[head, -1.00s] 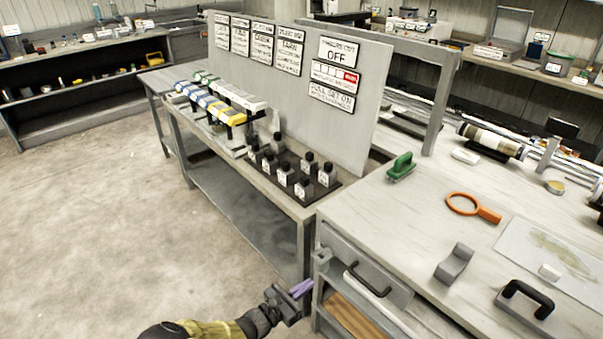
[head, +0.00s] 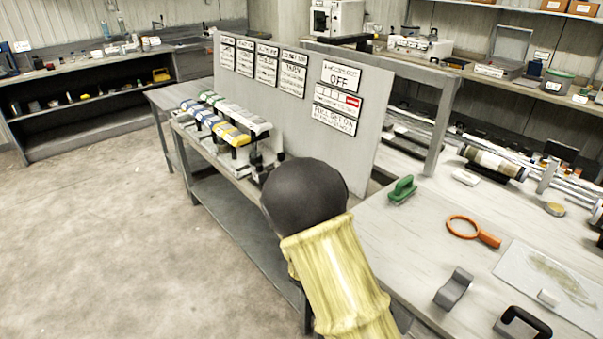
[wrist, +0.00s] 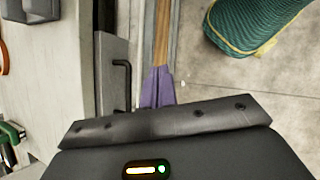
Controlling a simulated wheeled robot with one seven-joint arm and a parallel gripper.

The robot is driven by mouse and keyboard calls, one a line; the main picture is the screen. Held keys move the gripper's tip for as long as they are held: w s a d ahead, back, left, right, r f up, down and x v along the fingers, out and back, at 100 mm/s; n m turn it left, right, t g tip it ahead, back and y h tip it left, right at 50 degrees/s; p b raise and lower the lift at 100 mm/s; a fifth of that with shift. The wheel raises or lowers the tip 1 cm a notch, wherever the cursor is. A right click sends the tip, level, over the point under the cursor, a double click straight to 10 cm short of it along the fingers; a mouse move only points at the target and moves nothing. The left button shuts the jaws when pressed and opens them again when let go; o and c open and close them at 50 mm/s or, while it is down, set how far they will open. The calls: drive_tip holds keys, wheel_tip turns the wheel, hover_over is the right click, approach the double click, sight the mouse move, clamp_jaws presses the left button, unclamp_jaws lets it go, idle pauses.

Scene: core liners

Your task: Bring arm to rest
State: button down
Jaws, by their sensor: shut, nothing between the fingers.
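My gripper is hidden in the head view. In the wrist view my gripper (wrist: 158,88) shows as purple fingers shut together with nothing between them. It points past the front of the drawer bench, with the black drawer handle (wrist: 122,84) to its left. It appears apart from the drawer front.
The right bench holds a green-handled tool (head: 402,190), an orange magnifier (head: 472,231), a grey cradle (head: 453,288) and a black handle (head: 524,324). A signboard (head: 290,95) stands behind the left bench. A green ribbed thing (wrist: 245,25) shows in the wrist view. Floor at left is clear.

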drive_tip(key=s+d+r+m+t+y+p, duration=0.1)
drive_tip(key=s+r+m+t+y, duration=0.1)
drive_tip(key=r+m, duration=0.3)
drive_tip(key=s+d+r+m+t+y+p, duration=0.2)
drive_tip(key=s+r+m+y, duration=0.1)
drive_tip(key=r, duration=0.9)
drive_tip(key=shift+r+m+y, duration=0.15)
drive_tip(key=shift+m+y, duration=0.65)
drive_tip(key=shift+m, duration=0.4)
drive_tip(key=shift+d, duration=0.1)
